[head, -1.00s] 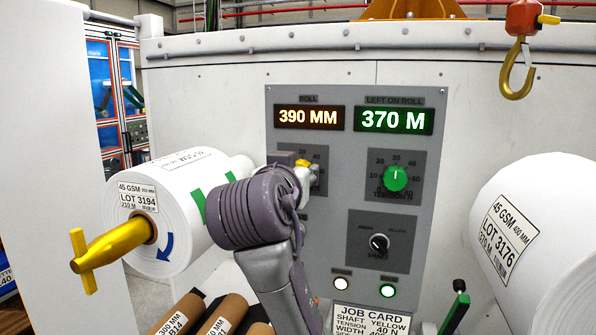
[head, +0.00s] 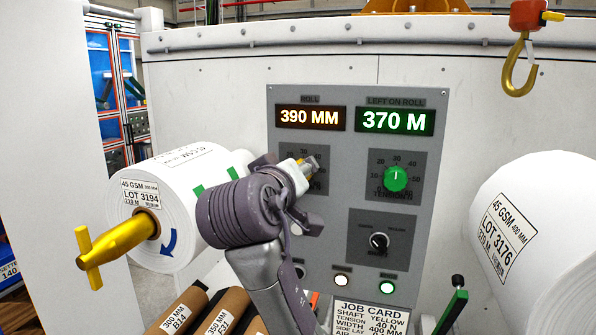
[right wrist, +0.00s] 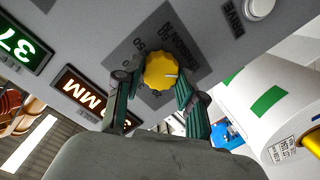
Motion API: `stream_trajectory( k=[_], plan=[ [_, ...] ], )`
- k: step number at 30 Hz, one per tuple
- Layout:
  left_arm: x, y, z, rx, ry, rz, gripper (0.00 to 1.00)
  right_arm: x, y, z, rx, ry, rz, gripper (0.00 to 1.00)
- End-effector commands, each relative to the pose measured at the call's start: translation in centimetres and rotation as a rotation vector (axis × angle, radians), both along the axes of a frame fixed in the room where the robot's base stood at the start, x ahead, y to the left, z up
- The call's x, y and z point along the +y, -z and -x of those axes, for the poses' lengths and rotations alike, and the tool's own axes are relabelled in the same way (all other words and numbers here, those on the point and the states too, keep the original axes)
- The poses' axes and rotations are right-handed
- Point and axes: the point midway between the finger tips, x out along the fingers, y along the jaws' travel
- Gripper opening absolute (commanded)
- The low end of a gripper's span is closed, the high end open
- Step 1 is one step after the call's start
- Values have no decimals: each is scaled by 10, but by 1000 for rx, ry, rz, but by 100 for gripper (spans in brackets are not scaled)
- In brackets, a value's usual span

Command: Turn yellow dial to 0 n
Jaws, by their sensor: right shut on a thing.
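The yellow dial (right wrist: 160,70) sits on a dark scale plate in the right wrist view, with a white pointer mark on its right side there. In the head view only a bit of yellow (head: 301,162) shows at the fingertips, and the scale plate (head: 318,153) is partly covered. My right gripper (right wrist: 157,88) is shut on the yellow dial, one finger on either side. It also shows in the head view (head: 306,167), reaching the panel from below left. The number under the pointer cannot be read. My left gripper is not in view.
The grey panel (head: 345,270) also holds a green dial (head: 396,178), a black selector knob (head: 379,241) and lit buttons (head: 387,287). White rolls flank it at left (head: 180,205) and right (head: 545,240). A hook (head: 518,75) hangs at upper right.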

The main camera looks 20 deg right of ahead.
Motion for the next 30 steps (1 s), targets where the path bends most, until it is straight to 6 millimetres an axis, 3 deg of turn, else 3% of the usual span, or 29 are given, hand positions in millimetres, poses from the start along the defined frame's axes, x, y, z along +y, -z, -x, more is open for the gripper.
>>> stream_trajectory(
  k=[12,13,17,26,30],
  plan=[
    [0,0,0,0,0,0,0,1,-1,0,1,-1,9,5],
    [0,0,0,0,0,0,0,1,-1,0,1,-1,9,43],
    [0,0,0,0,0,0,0,0,-1,0,2,-2,8,64],
    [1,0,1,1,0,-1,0,1,-1,1,3,0,7,65],
    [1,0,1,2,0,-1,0,8,-2,10,2,-3,5,65]
  ],
)
